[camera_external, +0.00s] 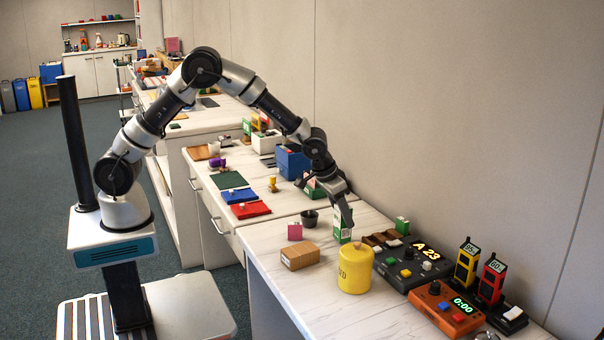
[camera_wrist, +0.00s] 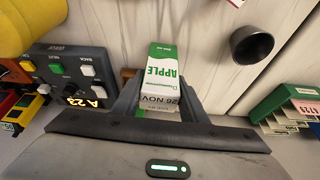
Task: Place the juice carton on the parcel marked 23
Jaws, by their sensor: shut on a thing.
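My gripper (camera_external: 343,212) points down over the near counter, shut on a white and green juice carton (camera_external: 343,232). In the wrist view the carton (camera_wrist: 164,62) sits between the fingers of my gripper (camera_wrist: 160,95), with "APPLE" and a date on it. Its lower end is close to the counter; I cannot tell whether it touches. A brown box-shaped parcel (camera_external: 300,256) lies on the counter, left of the carton in the outside view. No number on it is readable. "A 23" shows on the display of a dark control box (camera_external: 414,265).
A yellow canister (camera_external: 355,270) stands close in front of the carton. An orange timer box (camera_external: 448,306), yellow meter (camera_external: 467,264) and red meter (camera_external: 491,281) stand at right.

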